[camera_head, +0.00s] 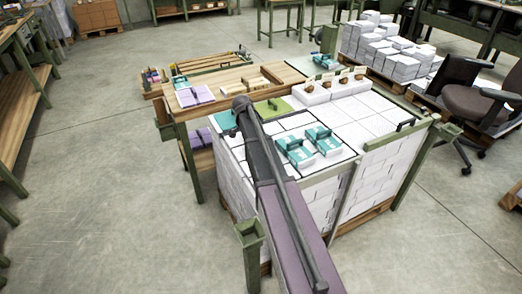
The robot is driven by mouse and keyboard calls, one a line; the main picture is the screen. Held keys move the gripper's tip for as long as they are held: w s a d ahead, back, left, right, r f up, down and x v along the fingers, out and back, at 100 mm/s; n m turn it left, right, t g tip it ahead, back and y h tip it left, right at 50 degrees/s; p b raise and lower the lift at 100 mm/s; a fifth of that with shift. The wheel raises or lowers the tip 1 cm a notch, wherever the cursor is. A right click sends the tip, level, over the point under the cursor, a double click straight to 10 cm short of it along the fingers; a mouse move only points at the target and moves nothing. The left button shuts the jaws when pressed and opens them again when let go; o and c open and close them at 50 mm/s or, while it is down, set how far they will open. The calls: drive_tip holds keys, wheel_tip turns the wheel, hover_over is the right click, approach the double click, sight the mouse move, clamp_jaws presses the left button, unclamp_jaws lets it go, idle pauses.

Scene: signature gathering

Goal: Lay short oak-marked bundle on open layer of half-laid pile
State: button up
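The half-laid pile (375,128) is a block of white paper bundles on a wooden pallet, framed by green posts. Its top has a white layer, with two teal-topped bundles (295,150) (324,140) near the front and another teal piece (222,122) at the left. White bundles with brown marks (310,90) and small upright cards stand in a row at the pile's back edge; I cannot tell which is short or oak-marked. My arm reaches from the bottom over the pile's left part. My gripper (242,106) is at its far end, too small and dark to read.
A wooden table (225,85) behind the pile at left holds purple bundles (195,97), teal pieces and wooden blocks. A green mat (272,107) lies near the arm's end. White stacks (385,50) and an office chair (475,100) stand at right.

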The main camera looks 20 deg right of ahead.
drive_tip(key=shift+d+f, duration=0.15)
drive_tip(key=shift+f, duration=0.25)
idle(0.3)
clamp_jaws()
